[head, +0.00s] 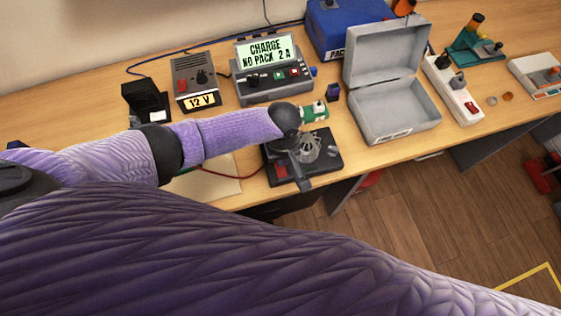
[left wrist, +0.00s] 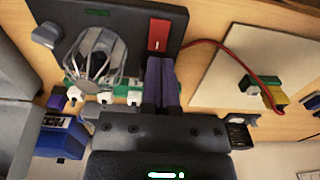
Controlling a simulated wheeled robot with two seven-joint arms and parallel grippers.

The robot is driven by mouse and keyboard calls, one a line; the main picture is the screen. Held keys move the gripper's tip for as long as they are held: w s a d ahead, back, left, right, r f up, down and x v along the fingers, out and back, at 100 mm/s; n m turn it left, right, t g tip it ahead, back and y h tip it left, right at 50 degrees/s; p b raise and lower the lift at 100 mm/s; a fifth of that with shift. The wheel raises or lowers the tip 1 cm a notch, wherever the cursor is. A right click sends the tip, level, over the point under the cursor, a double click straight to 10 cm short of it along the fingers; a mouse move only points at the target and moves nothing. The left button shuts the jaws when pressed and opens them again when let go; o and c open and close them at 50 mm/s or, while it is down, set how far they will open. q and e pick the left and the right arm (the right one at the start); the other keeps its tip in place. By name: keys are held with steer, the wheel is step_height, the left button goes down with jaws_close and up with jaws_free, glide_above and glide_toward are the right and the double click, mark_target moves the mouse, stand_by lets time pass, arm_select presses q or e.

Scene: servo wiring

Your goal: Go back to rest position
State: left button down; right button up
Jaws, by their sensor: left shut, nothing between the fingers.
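My left gripper (head: 306,184) is over a dark base plate (head: 325,172) near the front edge of the bench. In the left wrist view its two dark purple fingers (left wrist: 162,84) lie together, shut and empty, between a grey wire cage (left wrist: 97,58) and a red switch (left wrist: 159,34). A green board with white knobs (head: 314,111) shows beyond my wrist. Its white knobs (left wrist: 105,98) also show beside the fingers. Whether the fingers touch the base cannot be told. My right gripper is not in view.
A charger (head: 272,75) reading "CHARGE NO PACK 2 A" and a 12 V supply (head: 194,78) stand behind my arm. An open grey case (head: 398,115) is to the right, beside a white power strip (head: 455,92). A red wire (left wrist: 225,52) runs over a cream mat (left wrist: 222,78).

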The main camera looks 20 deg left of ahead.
arm_select(q)
steer(key=shift+r, duration=0.4)
steer(key=shift+f, duration=0.15)
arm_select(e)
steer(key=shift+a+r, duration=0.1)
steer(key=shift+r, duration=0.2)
